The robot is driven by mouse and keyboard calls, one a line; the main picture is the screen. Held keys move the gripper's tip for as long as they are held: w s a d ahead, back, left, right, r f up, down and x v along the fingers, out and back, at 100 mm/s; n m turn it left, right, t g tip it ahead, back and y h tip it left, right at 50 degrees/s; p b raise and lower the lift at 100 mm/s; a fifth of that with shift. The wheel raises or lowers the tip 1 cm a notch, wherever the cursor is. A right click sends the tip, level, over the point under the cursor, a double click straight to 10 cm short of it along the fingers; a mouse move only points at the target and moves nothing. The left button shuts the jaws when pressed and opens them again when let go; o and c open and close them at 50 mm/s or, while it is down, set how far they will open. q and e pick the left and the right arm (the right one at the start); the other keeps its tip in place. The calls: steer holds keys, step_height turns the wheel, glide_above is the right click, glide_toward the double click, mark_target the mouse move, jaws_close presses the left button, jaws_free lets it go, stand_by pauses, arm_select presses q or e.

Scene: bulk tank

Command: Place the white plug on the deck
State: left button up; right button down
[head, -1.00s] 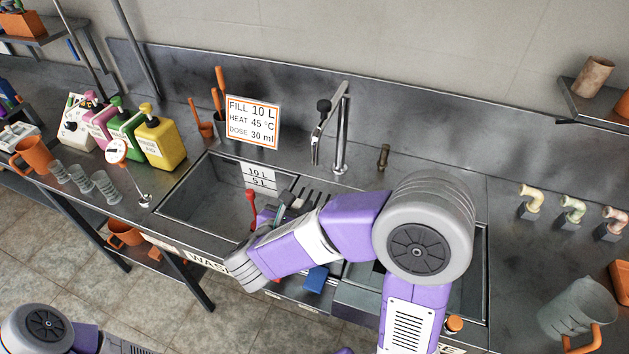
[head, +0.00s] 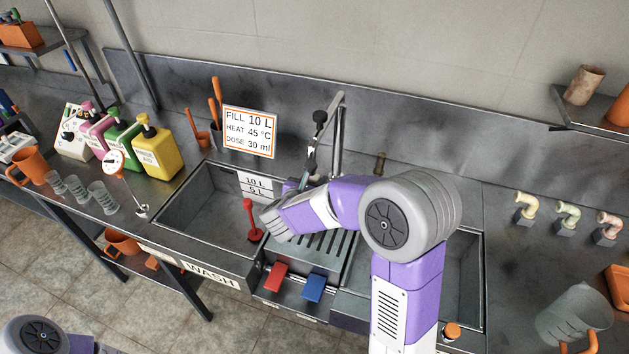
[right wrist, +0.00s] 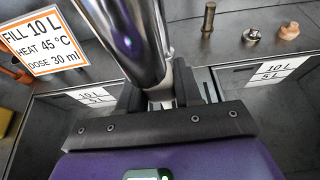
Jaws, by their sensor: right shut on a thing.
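My right gripper (head: 304,180) is at the back of the ribbed drainer between the basins, close to the tap. In the right wrist view its dark fingers (right wrist: 163,98) are shut on a small pale piece, which I take to be the white plug (right wrist: 161,104); the fingers and the tap hide most of it. The chrome tap (right wrist: 128,38) crosses just in front of the fingers; I cannot tell whether they touch. The steel deck (head: 500,270) runs around the basins. My left gripper is out of view; only part of that arm shows at bottom left.
Red (head: 276,277) and blue (head: 313,288) pedals are at the front. A brass fitting (head: 380,162) stands behind my arm. Bottles (head: 157,150) are at left, a clear jug (head: 575,315) at right.

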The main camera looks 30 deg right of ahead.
steer(key=shift+r, duration=0.15)
steer(key=c, duration=1.2)
jaws_free()
steer(key=shift+f+b, duration=0.25)
steer(key=shift+b, duration=0.05)
steer(key=o, duration=0.4)
steer(key=shift+r, duration=0.1)
steer(key=shift+o, duration=0.2)
steer(key=shift+s+a+r+p, duration=0.1)
steer(key=shift+r+p, duration=0.15)
steer(key=shift+p, duration=0.15)
steer(key=v, duration=1.1)
steer(key=shift+s+a, duration=0.3)
